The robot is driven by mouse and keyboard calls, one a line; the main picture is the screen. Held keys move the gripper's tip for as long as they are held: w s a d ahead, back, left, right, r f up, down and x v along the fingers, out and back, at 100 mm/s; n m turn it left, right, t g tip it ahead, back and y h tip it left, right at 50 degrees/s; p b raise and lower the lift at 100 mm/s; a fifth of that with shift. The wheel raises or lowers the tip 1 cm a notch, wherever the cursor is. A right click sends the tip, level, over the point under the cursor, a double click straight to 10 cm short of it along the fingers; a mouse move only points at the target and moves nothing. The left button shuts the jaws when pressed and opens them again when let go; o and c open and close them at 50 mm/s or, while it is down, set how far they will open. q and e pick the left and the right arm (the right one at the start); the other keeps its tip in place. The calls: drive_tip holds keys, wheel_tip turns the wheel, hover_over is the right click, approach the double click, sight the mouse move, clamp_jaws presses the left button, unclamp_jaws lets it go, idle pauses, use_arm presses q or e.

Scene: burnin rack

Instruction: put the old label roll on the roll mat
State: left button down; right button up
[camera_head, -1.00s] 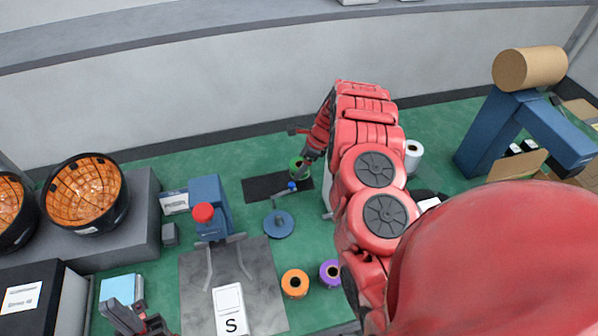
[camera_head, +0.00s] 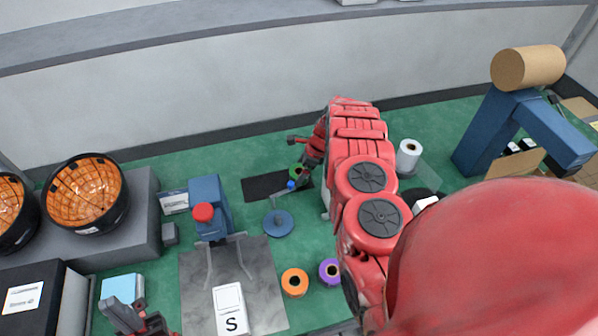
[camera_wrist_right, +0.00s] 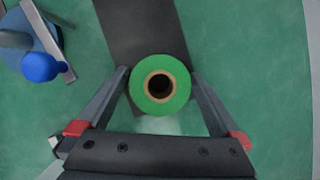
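The green label roll (camera_wrist_right: 160,85) sits upright between the fingers of my right gripper (camera_wrist_right: 160,72), with its brown core facing up. The fingertips are close against its two sides and look shut on it. In the head view the roll (camera_head: 296,168) is partly hidden by that gripper (camera_head: 304,155). The dark roll mat (camera_head: 262,187) lies beneath, and the roll is at its right end. I cannot tell whether the roll touches the mat. My left gripper (camera_head: 124,306) is open and empty at the lower left, by a light blue block (camera_head: 122,287).
A blue round stand (camera_head: 279,224) with a blue knob (camera_wrist_right: 40,67) is close to the right gripper. Orange (camera_head: 295,282) and purple (camera_head: 330,271) rolls stand in front, a white roll (camera_head: 408,154) behind my right arm. A blue press (camera_head: 208,195) is left.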

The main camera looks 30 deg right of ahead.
drive_tip(key=shift+r, duration=0.1)
drive_tip(key=shift+r+p, duration=0.25)
drive_tip(key=shift+p, duration=0.1)
drive_tip(key=shift+d+r+b, duration=0.1)
drive_tip(key=shift+b, duration=0.25)
drive_tip(key=b+v, duration=0.1)
drive_tip(key=v, duration=0.4)
drive_tip(key=shift+r+b, duration=0.25)
drive_tip(key=shift+b, duration=0.05)
drive_tip(key=shift+s+d+r, duration=0.25)
drive_tip(key=shift+d+r, duration=0.05)
drive_tip(key=shift+r, duration=0.35)
